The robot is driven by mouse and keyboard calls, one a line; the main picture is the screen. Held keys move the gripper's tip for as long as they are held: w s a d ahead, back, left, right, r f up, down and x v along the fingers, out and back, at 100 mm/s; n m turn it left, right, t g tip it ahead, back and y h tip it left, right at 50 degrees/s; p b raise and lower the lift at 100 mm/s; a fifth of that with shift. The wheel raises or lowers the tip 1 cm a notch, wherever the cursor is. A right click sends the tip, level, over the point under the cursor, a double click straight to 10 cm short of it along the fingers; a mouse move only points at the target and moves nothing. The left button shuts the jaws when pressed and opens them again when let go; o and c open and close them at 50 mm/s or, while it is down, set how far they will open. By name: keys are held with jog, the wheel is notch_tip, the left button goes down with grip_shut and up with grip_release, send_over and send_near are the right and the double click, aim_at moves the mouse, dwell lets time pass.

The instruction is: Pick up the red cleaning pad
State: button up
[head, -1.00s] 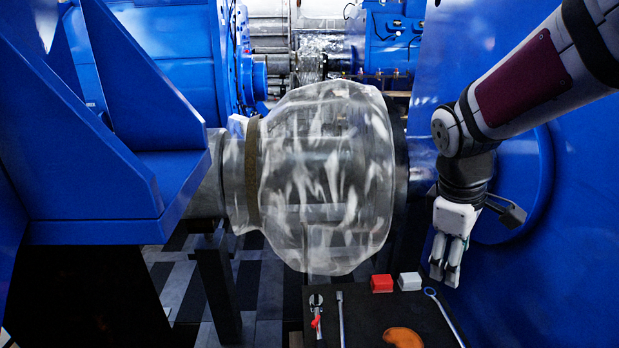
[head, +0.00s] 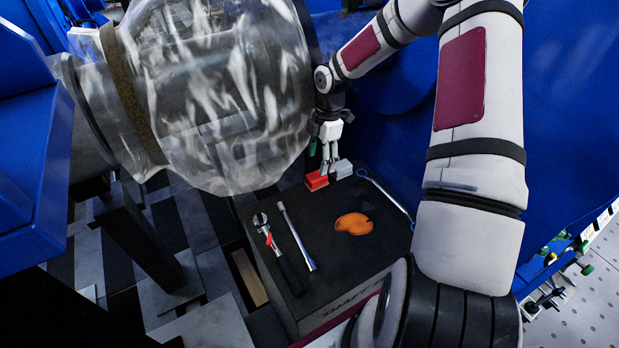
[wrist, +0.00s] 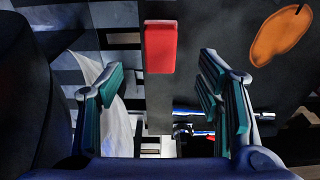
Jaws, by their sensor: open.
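The red cleaning pad (head: 316,181) is a small red block at the far edge of the dark tray top (head: 300,222). It also shows in the wrist view (wrist: 160,47), at the top middle, ahead of and between the fingers. My gripper (head: 329,170) points down at the pad in the head view, with its fingertips close to it. In the wrist view my gripper (wrist: 163,92) has its two fingers spread wide with nothing between them. I cannot tell whether a finger touches the pad.
An orange piece (head: 353,224), a ring-ended wrench (head: 388,200), a metal bar (head: 297,237) and an adjustable wrench (head: 280,256) lie on the tray. A plastic-wrapped shaft part (head: 215,90) stands left of my gripper.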

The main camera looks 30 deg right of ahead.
aim_at(317, 175)
jog(key=f, duration=0.5)
jog(key=a+f, duration=0.1)
jog(key=f, duration=0.1)
jog(key=shift+f, duration=0.25)
jog(key=c, duration=1.2)
